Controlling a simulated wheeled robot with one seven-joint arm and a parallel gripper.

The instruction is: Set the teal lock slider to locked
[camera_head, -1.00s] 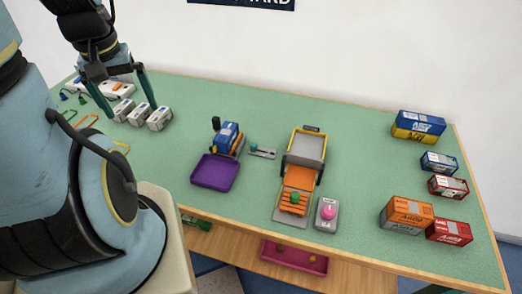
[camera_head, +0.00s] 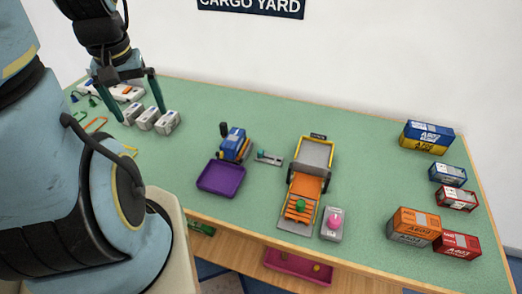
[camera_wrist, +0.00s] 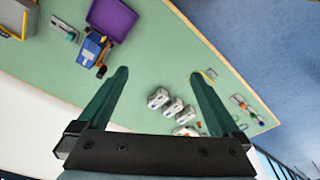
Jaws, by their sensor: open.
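The teal lock slider (camera_head: 262,155) is a small teal knob on a narrow grey plate, lying on the green table just right of the blue loader (camera_head: 235,145). The knob sits toward the plate's left end. In the wrist view the slider (camera_wrist: 64,30) is at the upper left, small, and any marking on it is unreadable. My gripper (camera_head: 143,117) is open and empty, with its two teal fingers spread. It hangs over the left part of the table by the white boxes, well left of the slider. In the wrist view the gripper (camera_wrist: 160,74) has nothing between its fingers.
Three white boxes (camera_head: 147,118) stand near my fingers. A purple tray (camera_head: 220,178) lies in front of the loader. Several containers (camera_head: 414,226) stand at the right.

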